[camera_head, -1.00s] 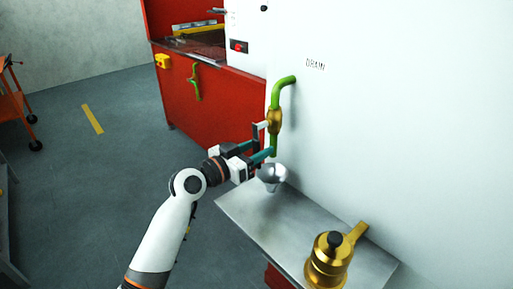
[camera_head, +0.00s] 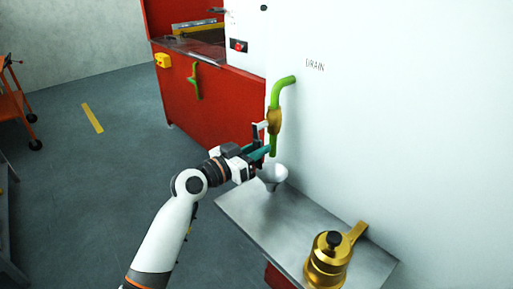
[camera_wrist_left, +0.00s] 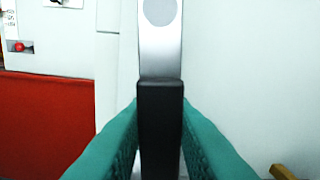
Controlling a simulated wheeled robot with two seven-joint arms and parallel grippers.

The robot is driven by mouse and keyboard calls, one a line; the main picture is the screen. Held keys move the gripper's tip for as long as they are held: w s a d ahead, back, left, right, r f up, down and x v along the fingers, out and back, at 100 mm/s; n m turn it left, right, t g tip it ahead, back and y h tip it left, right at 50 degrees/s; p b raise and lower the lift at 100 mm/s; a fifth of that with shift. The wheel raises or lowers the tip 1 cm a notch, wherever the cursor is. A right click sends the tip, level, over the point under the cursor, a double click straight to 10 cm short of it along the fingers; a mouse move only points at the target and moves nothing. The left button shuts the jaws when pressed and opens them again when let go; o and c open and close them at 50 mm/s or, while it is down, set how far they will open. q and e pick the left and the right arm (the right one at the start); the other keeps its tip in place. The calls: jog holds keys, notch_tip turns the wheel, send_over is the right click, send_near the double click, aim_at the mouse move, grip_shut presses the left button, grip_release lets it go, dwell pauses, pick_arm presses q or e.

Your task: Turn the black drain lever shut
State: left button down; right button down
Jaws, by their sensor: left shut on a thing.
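The black drain lever (camera_wrist_left: 160,112) has a black grip and a silver upper part and hangs upright in the left wrist view. My left gripper (camera_head: 262,151) is shut on the grip, with a teal finger on each side of it (camera_wrist_left: 159,150). In the head view the gripper is just left of the green drain pipe (camera_head: 284,84) and its brass valve (camera_head: 274,121), which stand out from the white wall. The lever is mostly hidden there by the gripper. My right gripper is not in view.
A pale funnel (camera_head: 272,174) sits below the pipe outlet, over a metal shelf (camera_head: 300,225). A brass pot with a handle (camera_head: 329,260) stands on the shelf's near end. A red machine cabinet (camera_head: 215,105) is behind. The floor to the left is mostly clear.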

pick_arm(q)
jog(key=s+d+r+n+p, duration=0.3)
jog(key=s+r+n+p, duration=0.1)
jog(key=n+p, duration=1.1)
jog(key=shift+d+r+n, duration=0.2)
jog(key=shift+r+n, duration=0.6)
jog(key=shift+r, duration=0.1)
jog(key=c, duration=1.2)
grip_release()
jog(key=shift+w, duration=0.1)
jog(key=shift+c, duration=0.2)
jog(key=b+v, duration=0.2)
jog(key=v, duration=1)
